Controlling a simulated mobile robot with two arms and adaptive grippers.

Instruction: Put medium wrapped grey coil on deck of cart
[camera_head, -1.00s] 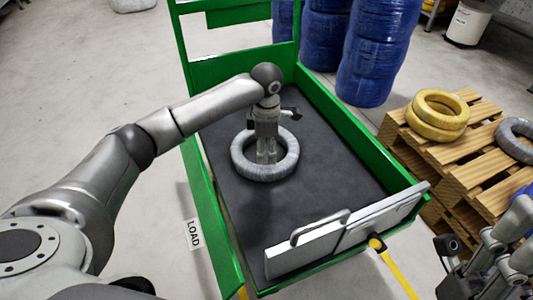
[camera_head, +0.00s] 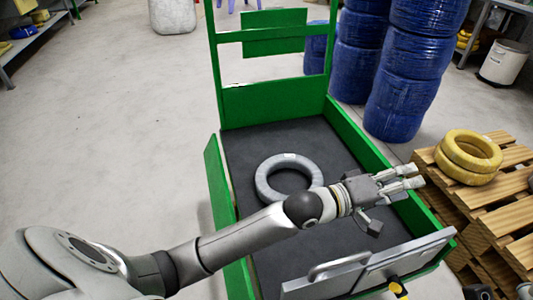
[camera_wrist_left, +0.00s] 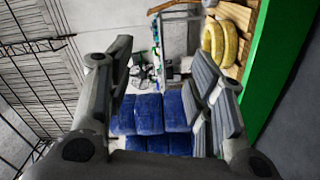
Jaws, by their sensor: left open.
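The wrapped grey coil (camera_head: 268,189) lies flat on the dark deck (camera_head: 300,137) of the green cart, left of the deck's middle. My left gripper (camera_head: 412,176) is open and empty, to the right of the coil and apart from it, pointing right towards the cart's right side wall. My left forearm passes in front of the coil's lower edge. In the left wrist view, the fingers of my left gripper (camera_wrist_left: 167,85) stand wide apart with nothing between them. Only a small part of what seems to be my right gripper (camera_head: 480,292) shows at the bottom right edge.
Yellow coils (camera_head: 468,157) lie on a wooden pallet (camera_head: 505,222) to the right of the cart. Wrapped blue stacks (camera_head: 405,75) stand behind it. A grey panel with a handle (camera_head: 370,268) is at the cart's near end. The floor at left is clear.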

